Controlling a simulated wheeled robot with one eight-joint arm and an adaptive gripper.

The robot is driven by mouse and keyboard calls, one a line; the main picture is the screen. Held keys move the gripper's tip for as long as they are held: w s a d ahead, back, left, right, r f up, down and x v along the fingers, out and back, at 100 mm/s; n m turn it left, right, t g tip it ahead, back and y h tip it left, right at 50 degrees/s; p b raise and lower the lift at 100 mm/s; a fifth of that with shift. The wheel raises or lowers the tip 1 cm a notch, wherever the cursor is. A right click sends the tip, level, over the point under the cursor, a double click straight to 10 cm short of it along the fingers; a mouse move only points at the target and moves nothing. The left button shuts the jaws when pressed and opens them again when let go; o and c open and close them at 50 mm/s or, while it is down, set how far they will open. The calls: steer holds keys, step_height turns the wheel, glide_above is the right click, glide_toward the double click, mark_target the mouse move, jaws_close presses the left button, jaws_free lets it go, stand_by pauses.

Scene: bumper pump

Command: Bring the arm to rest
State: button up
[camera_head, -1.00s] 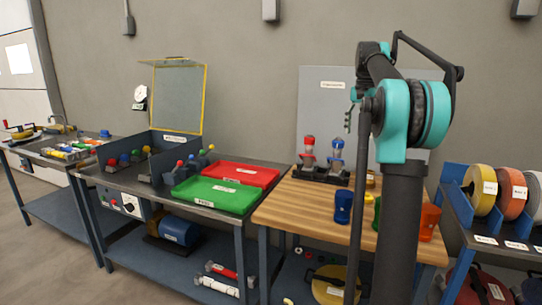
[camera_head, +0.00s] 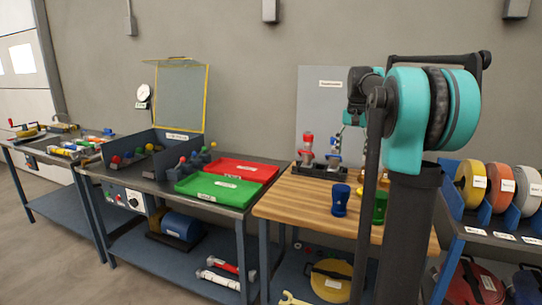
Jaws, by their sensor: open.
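My arm stands folded at the right of the view, with its large teal joint (camera_head: 405,120) on top of a dark upright link (camera_head: 405,235). A dark upper link (camera_head: 430,62) lies nearly level behind the joint. My gripper (camera_head: 341,131) shows only as a small dark part left of the teal joint, in front of the grey panel. It is open, and no held thing shows. The rest of it is hidden behind my arm.
The wooden bench (camera_head: 290,205) behind my arm carries a blue cup (camera_head: 340,200), a green cup (camera_head: 380,207) and a red-topped bottle (camera_head: 307,147). Red (camera_head: 240,170) and green (camera_head: 220,188) trays lie on the left bench. Reels (camera_head: 472,185) stand at right.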

steer(key=s+a+f+n+t, duration=0.1)
steer(key=s+a+f+n, duration=0.2)
steer(key=s+f, duration=1.2)
steer(key=s+a+f+n+t, duration=0.2)
steer(key=s+a+f, duration=0.4)
steer(key=s+f, duration=0.9)
steer(key=shift+s+a+f+n, duration=0.4)
steer(key=shift+s+n, duration=0.2)
steer(key=shift+n, duration=0.1)
